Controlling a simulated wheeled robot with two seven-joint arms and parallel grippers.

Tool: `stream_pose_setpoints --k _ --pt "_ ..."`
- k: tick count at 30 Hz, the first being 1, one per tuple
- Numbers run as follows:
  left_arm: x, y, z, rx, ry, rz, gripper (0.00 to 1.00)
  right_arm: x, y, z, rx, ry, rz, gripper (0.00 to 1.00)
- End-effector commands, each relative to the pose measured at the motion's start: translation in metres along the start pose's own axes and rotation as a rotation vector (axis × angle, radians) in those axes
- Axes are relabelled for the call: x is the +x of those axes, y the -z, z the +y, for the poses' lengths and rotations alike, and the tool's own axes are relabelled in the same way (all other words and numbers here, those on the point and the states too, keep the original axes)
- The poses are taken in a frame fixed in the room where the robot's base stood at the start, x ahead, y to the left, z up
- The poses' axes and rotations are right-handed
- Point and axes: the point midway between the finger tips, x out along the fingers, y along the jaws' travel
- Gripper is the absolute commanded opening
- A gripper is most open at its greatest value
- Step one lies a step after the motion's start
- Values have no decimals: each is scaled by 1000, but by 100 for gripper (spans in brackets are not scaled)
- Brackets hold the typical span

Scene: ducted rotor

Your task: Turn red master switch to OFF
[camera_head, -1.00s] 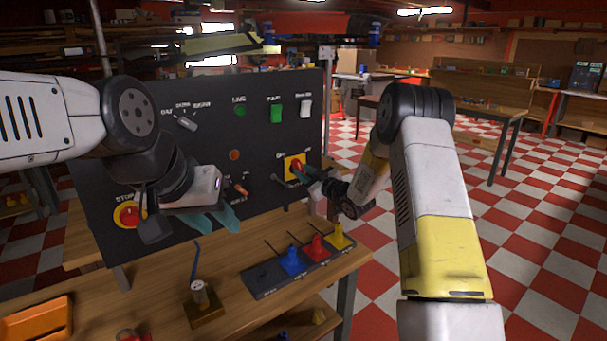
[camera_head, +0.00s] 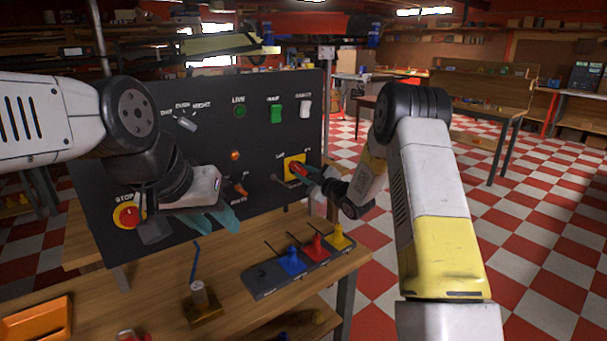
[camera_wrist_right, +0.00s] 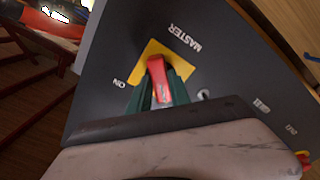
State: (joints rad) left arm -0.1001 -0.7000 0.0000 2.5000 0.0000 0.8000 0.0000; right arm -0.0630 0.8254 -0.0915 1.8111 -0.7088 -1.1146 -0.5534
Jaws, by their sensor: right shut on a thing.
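The red master switch (camera_wrist_right: 157,72) is a red handle on a yellow plate (camera_head: 293,161), set in the dark control panel (camera_head: 220,110). In the right wrist view the handle stands between the two green fingers of my right gripper (camera_wrist_right: 159,97), which is shut on it. The MASTER label is above right of the plate and ON is to its left. In the head view my right gripper (camera_head: 308,175) reaches the switch from the right and partly hides it. My left gripper (camera_head: 212,220) hangs in front of the panel's lower left, its teal fingers apart and empty.
A red stop button (camera_head: 127,214) on yellow is left of my left gripper. An orange-tipped switch (camera_head: 240,189) lies between the grippers. A dark tray (camera_head: 262,284) with blue, red and yellow pieces is on the bench below. An orange bin (camera_head: 38,320) is at the front left.

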Motion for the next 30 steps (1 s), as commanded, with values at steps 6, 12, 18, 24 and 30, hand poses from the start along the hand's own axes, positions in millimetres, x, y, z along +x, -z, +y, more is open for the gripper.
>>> stream_pose_setpoints --k 6,12,18,24,30 --pt "0 0 0 0 0 0 36 -1 -2 -1 -2 2 -3 0" --pt "0 0 0 0 0 0 36 0 -1 0 -1 1 -2 45" --pt "0 0 0 0 0 0 36 0 0 0 -1 1 -1 45" --pt "0 0 0 0 0 0 36 -15 -1 0 0 1 -2 45" --pt "0 0 0 0 0 0 36 -50 -1 0 1 0 -3 45"
